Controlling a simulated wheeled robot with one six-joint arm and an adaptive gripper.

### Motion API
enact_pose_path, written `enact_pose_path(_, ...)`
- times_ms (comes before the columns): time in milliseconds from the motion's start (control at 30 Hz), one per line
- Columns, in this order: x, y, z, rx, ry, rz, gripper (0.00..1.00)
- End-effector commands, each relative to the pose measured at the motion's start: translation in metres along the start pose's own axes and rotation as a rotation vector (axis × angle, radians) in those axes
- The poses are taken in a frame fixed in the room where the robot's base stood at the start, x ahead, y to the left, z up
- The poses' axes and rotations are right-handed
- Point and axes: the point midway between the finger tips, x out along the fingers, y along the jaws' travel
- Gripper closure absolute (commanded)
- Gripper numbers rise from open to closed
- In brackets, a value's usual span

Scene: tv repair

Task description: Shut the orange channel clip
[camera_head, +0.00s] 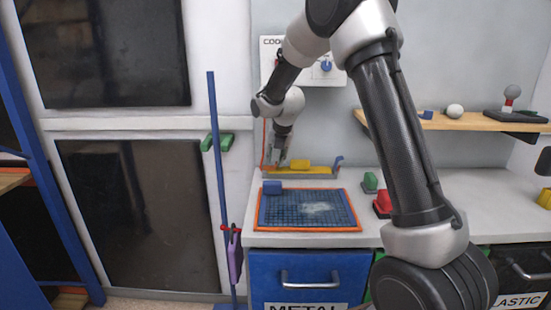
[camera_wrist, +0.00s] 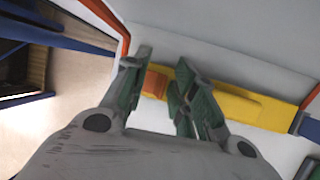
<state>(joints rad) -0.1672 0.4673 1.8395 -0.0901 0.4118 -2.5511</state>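A small orange block (camera_wrist: 155,82), which looks like the orange channel clip, shows between my fingertips in the wrist view. It sits at the left end of a yellow bar (camera_wrist: 245,106) along the wall. The yellow bar also shows at the back of the counter in the head view (camera_head: 300,172). My gripper (camera_wrist: 164,62) has its two green-grey fingers apart, one on each side of the orange block, with no clear grip on it. In the head view my gripper (camera_head: 277,160) is low at the bar's left end. Whether the clip is open or shut is unclear.
An orange-edged blue mat (camera_head: 258,215) lies on the counter in front of the bar, with a blue block (camera_head: 272,187) at its corner. Green (camera_head: 370,182) and red (camera_head: 383,204) items stand right of it. A wall panel (camera_head: 298,50) and a shelf (camera_head: 470,122) are above.

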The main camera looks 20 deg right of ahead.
Motion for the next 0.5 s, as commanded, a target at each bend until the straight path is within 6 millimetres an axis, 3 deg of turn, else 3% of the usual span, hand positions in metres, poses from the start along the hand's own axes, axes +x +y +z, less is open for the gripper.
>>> enact_pose_path(300, -0.05, 0.001, 0.0, 0.0, -0.002, 0.002, 0.73)
enact_pose_path(500, -0.071, 0.001, 0.0, 0.0, -0.001, 0.001, 0.73)
